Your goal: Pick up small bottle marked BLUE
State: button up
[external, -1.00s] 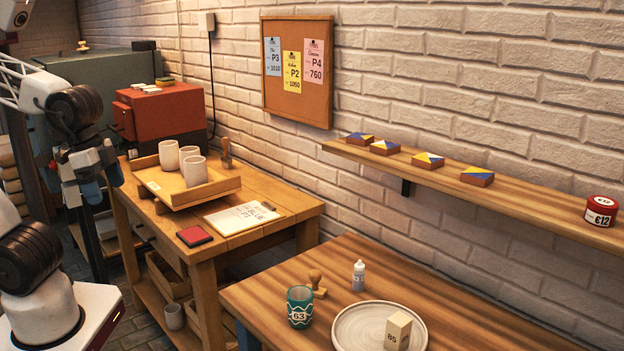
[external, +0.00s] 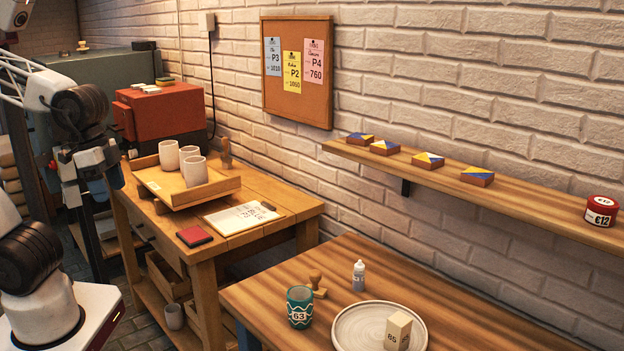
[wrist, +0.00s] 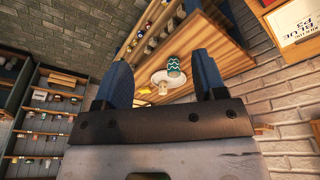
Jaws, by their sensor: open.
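A small white dropper bottle (external: 358,276) stands upright on the front wooden table in the external view. Its label is too small to read, so I cannot tell whether it says BLUE. I cannot make this bottle out in the wrist view. My gripper (external: 106,184) is at the left of the external view, far from the bottle and beside the back worktable. In the wrist view its two blue fingers (wrist: 161,72) are wide apart with nothing between them up close; the table's plate and cup show in the distance.
A patterned teal cup (external: 299,307), a stamp (external: 316,285) and a round plate (external: 352,338) bearing a cream block (external: 397,330) are near the bottle. The back worktable (external: 288,206) holds a tray of cups. Shelves (wrist: 45,132) with several small items show in the wrist view.

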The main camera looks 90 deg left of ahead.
jog(key=w+a+f+n+h, duration=0.15)
jog(key=w+n, duration=0.25)
jog(key=w, duration=0.6)
jog(key=w+a+f+n+g+h, duration=0.1)
jog(key=w+f+n+h, duration=0.25)
jog(key=w, duration=0.65)
jog(key=w+a+f+n+h, duration=0.15)
jog(key=w+n, duration=0.25)
jog(key=w, duration=0.6)
jog(key=n+t+h, duration=0.5)
jog(key=n, duration=0.8)
send_near(359, 280)
jog(key=shift+w+d+f+m, duration=0.15)
jog(key=shift+w+f, duration=0.05)
jog(key=shift+f, duration=0.25)
jog(key=shift+w+d+f+m, duration=0.1)
jog(key=shift+w+d+f, duration=0.1)
jog(key=shift+f, duration=0.25)
jog(key=shift+y, duration=0.25)
jog(key=shift+x, duration=1.3)
jog(key=shift+x, duration=2.6)
